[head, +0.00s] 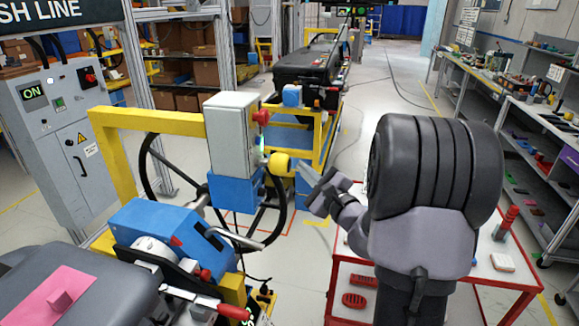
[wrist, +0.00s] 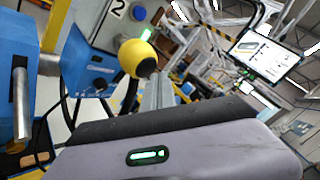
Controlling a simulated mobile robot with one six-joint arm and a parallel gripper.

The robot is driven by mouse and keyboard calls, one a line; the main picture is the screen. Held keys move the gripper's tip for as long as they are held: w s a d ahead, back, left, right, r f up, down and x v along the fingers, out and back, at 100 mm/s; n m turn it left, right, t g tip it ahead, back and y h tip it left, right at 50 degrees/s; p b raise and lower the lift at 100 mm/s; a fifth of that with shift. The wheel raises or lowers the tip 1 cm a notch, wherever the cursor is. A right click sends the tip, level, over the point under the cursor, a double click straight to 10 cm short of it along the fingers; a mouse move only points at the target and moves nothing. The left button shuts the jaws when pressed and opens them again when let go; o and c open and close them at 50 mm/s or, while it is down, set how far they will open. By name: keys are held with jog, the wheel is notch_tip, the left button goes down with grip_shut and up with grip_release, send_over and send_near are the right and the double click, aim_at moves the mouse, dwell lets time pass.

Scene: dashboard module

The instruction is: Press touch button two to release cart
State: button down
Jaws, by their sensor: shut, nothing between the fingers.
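A yellow round touch button (head: 279,163) sticks out from the side of a grey control box (head: 229,135) with a blue lower part. In the wrist view the yellow button (wrist: 137,57) is just ahead of my fingers, below a plate marked "2" (wrist: 137,13). A small green light (wrist: 146,34) glows beside it. My gripper (head: 304,170) is shut and empty, its tips pointing left at the button. In the wrist view the fingertips (wrist: 156,85) end right by the ball. I cannot tell if they touch it.
A red knob (head: 262,117) sits higher on the box. A yellow frame (head: 150,122) and a black steering wheel (head: 272,200) stand around the box. A red-framed table (head: 345,262) is under my arm. A screen (wrist: 264,54) hangs at upper right in the wrist view.

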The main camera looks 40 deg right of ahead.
jog(key=s+d+b, duration=0.1)
jog(key=s+d, duration=0.2)
jog(key=shift+s+d, duration=0.15)
jog(key=shift+s, duration=0.25)
dwell(0.6)
jog(key=s+a+r+n+g+y, duration=0.1)
jog(key=a+n+g+y, duration=0.7)
jog(key=a, duration=1.8)
jog(key=s+a+f+n+g+y+b, duration=0.1)
jog(key=s+a+f+n+g, duration=0.1)
jog(key=s+a+n, duration=0.3)
jog(key=s+a+f+n+g, duration=0.2)
jog(key=s+a+n+g, duration=0.15)
jog(key=s+a, duration=0.35)
jog(key=s+d+f+n+h, duration=0.2)
jog(key=s+n+h, duration=0.3)
jog(key=s, duration=0.4)
jog(key=shift+s+d+n+b, duration=0.2)
jog(key=shift+d+n+b, duration=0.1)
jog(key=shift+n, duration=0.35)
